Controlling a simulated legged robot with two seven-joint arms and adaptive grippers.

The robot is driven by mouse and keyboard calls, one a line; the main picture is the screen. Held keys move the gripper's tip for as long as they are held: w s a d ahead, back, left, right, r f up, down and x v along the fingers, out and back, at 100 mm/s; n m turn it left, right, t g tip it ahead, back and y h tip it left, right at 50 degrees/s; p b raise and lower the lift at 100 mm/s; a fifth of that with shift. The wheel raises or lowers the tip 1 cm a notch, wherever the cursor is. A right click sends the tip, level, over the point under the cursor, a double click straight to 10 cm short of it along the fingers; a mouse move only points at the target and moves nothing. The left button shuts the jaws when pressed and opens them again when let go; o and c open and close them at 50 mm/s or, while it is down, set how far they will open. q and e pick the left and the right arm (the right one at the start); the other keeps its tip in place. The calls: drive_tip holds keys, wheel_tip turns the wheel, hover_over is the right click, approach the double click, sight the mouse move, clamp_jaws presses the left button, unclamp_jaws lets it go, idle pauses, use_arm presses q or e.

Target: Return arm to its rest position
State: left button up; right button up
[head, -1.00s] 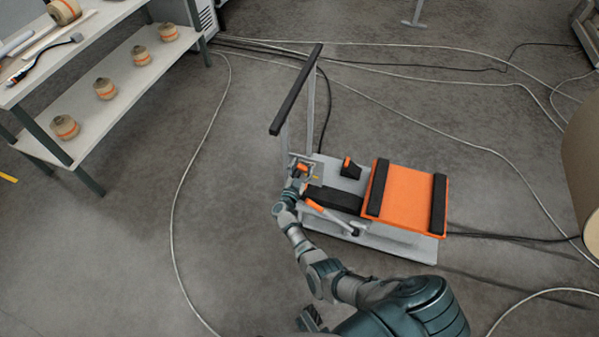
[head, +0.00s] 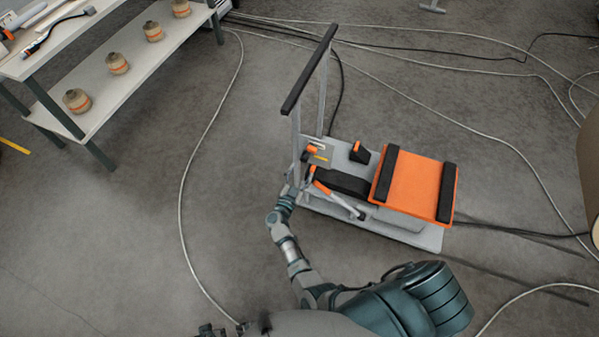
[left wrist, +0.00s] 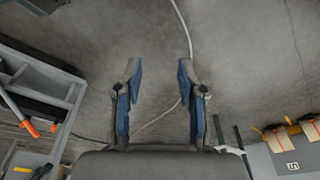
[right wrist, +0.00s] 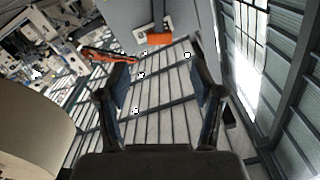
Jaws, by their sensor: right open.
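An orange handle (right wrist: 160,38) shows beyond the fingertips. In the left wrist view my left gripper (left wrist: 159,70) is open and empty above bare floor.
A large kraft roll (head: 590,165) is at the right edge. Cables (head: 190,160) cross the floor.

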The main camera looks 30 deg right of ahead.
drive_tip(key=shift+f, duration=0.1)
drive_tip(key=s+a+f+n+y+p, duration=0.2)
drive_tip(key=s+a+f+n+y, duration=0.3)
drive_tip(key=s+f+n+y, duration=0.15)
drive_tip(key=s+a+f+n+y+p, duration=0.1)
drive_tip(key=s+a+f+n+y, duration=0.4)
drive_tip(key=f+n+y, duration=0.25)
use_arm(q)
drive_tip(key=s+f+p, duration=0.1)
drive_tip(key=s+f, duration=0.3)
drive_tip(key=f, duration=0.7)
drive_tip(key=shift+s+a+f+p, duration=0.25)
drive_tip(key=shift+p, duration=0.05)
use_arm(e)
drive_tip(key=s+d+f+g, duration=0.1)
drive_tip(key=s+f+g, duration=0.2)
drive_tip(key=s, duration=0.6)
drive_tip(key=s+d+f+n+g, duration=0.1)
drive_tip(key=s+f+g, duration=0.2)
drive_tip(key=s, duration=0.6)
drive_tip(key=s+d+f+n+g, duration=0.1)
drive_tip(key=s+f+g, duration=0.3)
drive_tip(key=s, duration=0.5)
drive_tip(key=shift+f, duration=0.25)
